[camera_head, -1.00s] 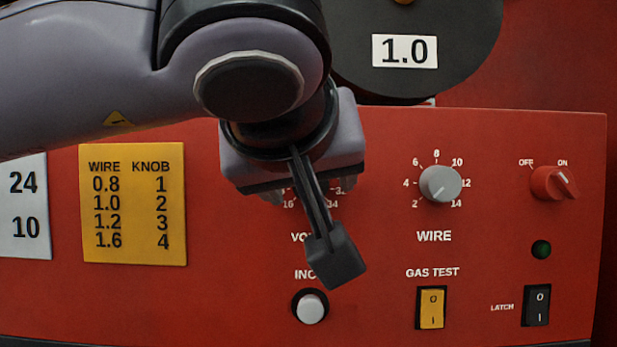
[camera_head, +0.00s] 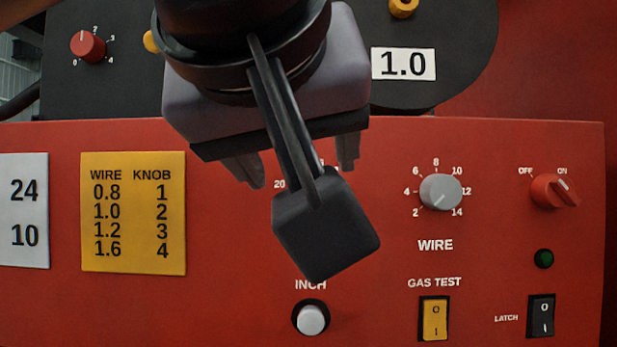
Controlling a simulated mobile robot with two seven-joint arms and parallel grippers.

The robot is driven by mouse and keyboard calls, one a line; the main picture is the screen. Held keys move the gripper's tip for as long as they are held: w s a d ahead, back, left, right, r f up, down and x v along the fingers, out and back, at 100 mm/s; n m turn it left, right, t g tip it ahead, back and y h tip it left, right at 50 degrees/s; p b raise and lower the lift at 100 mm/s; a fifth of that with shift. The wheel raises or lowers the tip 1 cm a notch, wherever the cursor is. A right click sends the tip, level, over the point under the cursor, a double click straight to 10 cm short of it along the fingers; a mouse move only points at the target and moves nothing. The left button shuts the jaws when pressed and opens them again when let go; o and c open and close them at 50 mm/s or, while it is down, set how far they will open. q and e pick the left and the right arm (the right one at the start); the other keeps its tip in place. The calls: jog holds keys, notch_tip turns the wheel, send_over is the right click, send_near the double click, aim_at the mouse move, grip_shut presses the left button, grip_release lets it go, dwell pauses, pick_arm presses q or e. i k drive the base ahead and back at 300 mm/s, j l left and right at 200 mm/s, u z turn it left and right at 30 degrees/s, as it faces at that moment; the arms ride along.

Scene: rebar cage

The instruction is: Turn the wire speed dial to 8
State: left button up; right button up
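The wire speed dial (camera_head: 440,191) is a grey round knob on the red panel, above the label WIRE. Its scale runs from 2 to 14, with 8 at the top. Its light pointer line faces lower left, toward the 2. My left gripper (camera_head: 300,174) is in front of the panel, left of the wire dial and apart from it. Its two fingers are spread wide and no object shows held between them. The gripper and its dark block hide most of another dial, whose scale mark 20 shows. My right gripper is not in view.
Right of the wire dial are a red OFF/ON switch (camera_head: 555,191) and a green lamp (camera_head: 543,259). Below are the INCH button (camera_head: 311,319), the yellow GAS TEST rocker (camera_head: 434,319) and the black LATCH rocker (camera_head: 540,316). A yellow wire/knob chart (camera_head: 133,212) is at left.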

aim_at(437, 192)
jog(key=k+j, duration=0.1)
jog(key=k, duration=0.4)
jog(key=k+j, duration=0.1)
jog(key=k, duration=0.4)
